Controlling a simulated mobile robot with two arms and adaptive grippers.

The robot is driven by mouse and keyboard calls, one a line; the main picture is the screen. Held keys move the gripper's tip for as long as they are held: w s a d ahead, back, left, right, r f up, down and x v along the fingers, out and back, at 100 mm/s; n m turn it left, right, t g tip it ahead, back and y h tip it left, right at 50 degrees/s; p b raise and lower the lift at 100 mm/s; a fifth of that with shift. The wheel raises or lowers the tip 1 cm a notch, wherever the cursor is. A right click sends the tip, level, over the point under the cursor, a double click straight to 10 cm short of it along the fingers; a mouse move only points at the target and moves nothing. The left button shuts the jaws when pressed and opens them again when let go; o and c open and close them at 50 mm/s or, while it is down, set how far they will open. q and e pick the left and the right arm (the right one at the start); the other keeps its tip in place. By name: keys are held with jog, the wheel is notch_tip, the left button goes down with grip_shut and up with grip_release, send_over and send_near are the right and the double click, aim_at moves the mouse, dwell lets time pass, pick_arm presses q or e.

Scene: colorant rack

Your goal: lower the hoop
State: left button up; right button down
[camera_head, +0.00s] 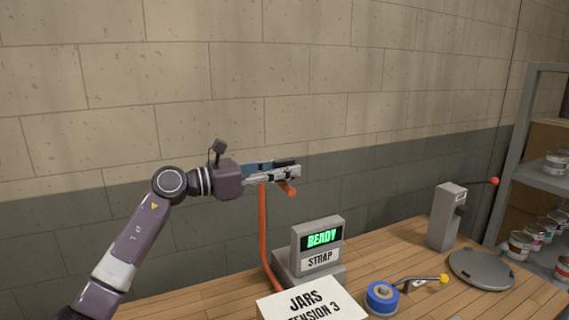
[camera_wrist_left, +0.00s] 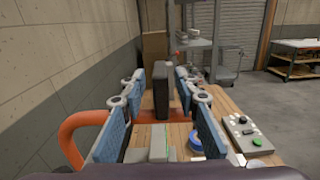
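My right gripper is not in view.
A white JARS sign (camera_head: 312,305), a blue tape roll (camera_head: 381,298), a yellow-knobbed lever (camera_head: 443,279), a round grey plate (camera_head: 481,269) and a grey post (camera_head: 446,217) with a red-knobbed lever stand on the wooden table. A shelf with jars (camera_head: 520,245) is at right. The wall is behind.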

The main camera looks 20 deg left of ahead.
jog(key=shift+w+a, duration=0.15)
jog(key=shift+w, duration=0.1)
pick_arm(q)
grip_shut()
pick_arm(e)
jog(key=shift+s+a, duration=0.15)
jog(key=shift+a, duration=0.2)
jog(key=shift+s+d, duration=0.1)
pick_arm(q)
jog(key=shift+d, duration=0.15)
